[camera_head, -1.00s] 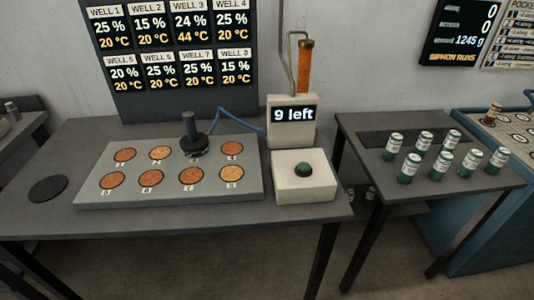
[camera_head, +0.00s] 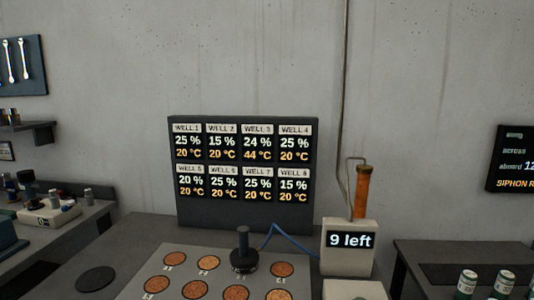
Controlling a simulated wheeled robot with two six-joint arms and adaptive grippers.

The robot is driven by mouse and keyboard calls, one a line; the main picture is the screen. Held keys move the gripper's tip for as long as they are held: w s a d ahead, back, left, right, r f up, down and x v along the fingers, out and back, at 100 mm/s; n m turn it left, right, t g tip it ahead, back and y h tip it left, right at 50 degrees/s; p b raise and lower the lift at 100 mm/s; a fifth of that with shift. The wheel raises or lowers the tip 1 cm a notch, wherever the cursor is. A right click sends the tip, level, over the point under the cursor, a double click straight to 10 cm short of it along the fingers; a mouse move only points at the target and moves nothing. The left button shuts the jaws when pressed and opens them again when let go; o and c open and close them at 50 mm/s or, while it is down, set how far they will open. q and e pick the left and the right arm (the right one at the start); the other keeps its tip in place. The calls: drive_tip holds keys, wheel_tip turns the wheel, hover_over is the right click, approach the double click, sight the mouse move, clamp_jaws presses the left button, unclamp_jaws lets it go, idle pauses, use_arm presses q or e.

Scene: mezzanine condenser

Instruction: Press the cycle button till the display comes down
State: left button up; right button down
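The small display (camera_head: 350,240) reads "9 left" on a pale box at the right end of the table. The pale button box (camera_head: 355,290) in front of it is cut off by the bottom edge, and its green button is barely in view, if at all. The large dark panel (camera_head: 245,172) shows eight wells; well 3 reads 24 % and 44 °C, the others 20 °C. A black plunger-like tool (camera_head: 243,258) with a blue cord stands on the grey well plate (camera_head: 140,285). Neither of my grippers is in view.
A dark round pad (camera_head: 95,279) lies on the table left of the plate. Green-labelled jars (camera_head: 467,282) stand on a side table at right. An orange cylinder (camera_head: 362,192) with piping rises behind the display. A cluttered bench (camera_head: 60,215) is at left.

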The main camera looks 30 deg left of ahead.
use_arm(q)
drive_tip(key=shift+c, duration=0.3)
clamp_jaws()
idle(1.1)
